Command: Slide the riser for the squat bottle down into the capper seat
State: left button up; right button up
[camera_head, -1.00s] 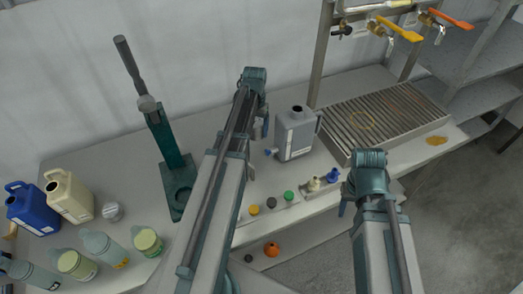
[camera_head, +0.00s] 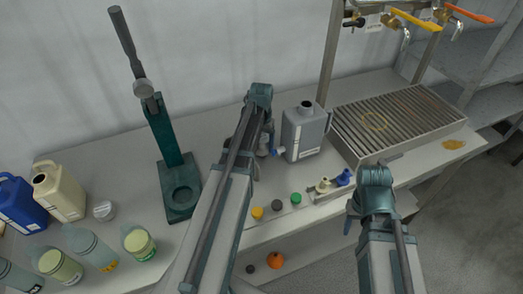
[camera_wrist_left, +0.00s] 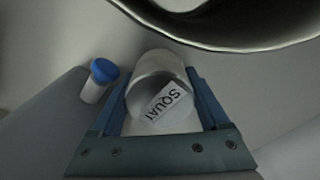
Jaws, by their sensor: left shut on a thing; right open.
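The riser, a pale grey cylinder labelled SQUAT (camera_wrist_left: 158,88), sits between the blue jaws of my left gripper (camera_wrist_left: 162,105) in the left wrist view, and the gripper is shut on it. In the head view my left gripper (camera_head: 264,142) is just left of the grey jug, well to the right of the capper; its arm hides much of the riser. The green capper seat (camera_head: 181,196) is a round recess in the base of the upright capper press (camera_head: 164,140), and looks empty. My right gripper (camera_head: 350,216) is open at the table's front edge.
The grey jug (camera_head: 304,132) and a blue-capped piece (camera_head: 280,150) stand close to my left gripper. A small round grey-white piece (camera_head: 103,211), bottles (camera_head: 138,243) and jugs (camera_head: 60,191) crowd the left. Several caps (camera_head: 276,208) line the front edge. A slatted drain (camera_head: 395,120) is right.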

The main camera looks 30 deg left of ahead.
pick_arm(q)
jog(key=shift+f, duration=0.65)
jog(key=shift+r, duration=0.15)
pick_arm(e)
jog(key=shift+f, duration=0.55)
jog(key=shift+f, duration=0.1)
pick_arm(q)
jog(key=o, duration=1.4)
jog(key=shift+o, duration=0.2)
